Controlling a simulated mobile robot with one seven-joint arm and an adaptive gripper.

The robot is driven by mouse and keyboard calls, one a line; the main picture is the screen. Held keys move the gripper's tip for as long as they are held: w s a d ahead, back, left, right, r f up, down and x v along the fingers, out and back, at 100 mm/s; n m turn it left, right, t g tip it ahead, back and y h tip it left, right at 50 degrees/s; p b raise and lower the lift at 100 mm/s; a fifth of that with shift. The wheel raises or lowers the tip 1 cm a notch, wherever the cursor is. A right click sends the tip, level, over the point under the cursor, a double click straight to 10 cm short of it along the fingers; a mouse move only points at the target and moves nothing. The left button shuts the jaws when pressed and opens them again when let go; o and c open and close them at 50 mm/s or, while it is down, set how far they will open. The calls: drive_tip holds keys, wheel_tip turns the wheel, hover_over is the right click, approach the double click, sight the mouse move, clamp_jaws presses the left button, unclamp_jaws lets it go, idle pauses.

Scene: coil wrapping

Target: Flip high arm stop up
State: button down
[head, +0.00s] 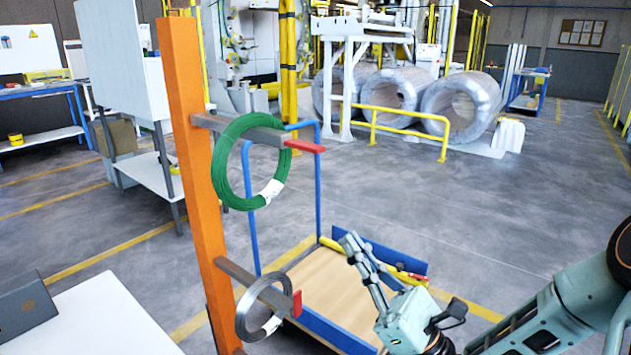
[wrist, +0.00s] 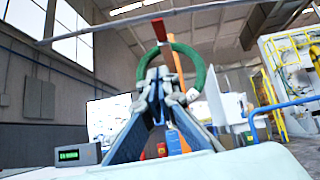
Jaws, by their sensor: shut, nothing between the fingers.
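The high arm (head: 235,125) juts right from an orange post and carries a green wire coil (head: 221,175). Its red stop (head: 305,146) lies flat, in line with the arm, at the arm's free end. In the wrist view, the red stop (wrist: 159,30) and green coil (wrist: 203,70) show above and beyond the fingers. My gripper (head: 350,240) is shut and empty, pointing up, below and to the right of the high stop and apart from it. The wrist view shows its fingers (wrist: 160,78) together, hiding part of what lies behind.
The orange post (head: 190,150) stands left. A low arm holds a grey wire coil (head: 243,315); its red stop (head: 297,304) stands upright. A blue-framed cart (head: 335,295) with a wooden deck lies behind and below my gripper. Floor to the right is clear.

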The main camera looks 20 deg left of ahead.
drive_tip(key=shift+w+d+r+m+t, duration=0.1)
drive_tip(key=shift+d+r+m+t, duration=0.15)
drive_tip(key=shift+m+t, duration=0.4)
drive_tip(key=b, duration=0.1)
approach(311, 150)
drive_tip(key=w+a+r, duration=0.2)
drive_tip(key=w+a, duration=0.1)
drive_tip(key=a, duration=0.1)
drive_tip(key=shift+a+r, duration=0.25)
drive_tip(key=shift+r, duration=0.55)
drive_tip(key=shift+r+p, duration=0.2)
drive_tip(key=shift+p, duration=0.3)
drive_tip(key=shift+d+h+p, duration=0.1)
drive_tip(key=shift+h+p, duration=0.2)
drive_tip(key=shift+p, duration=0.3)
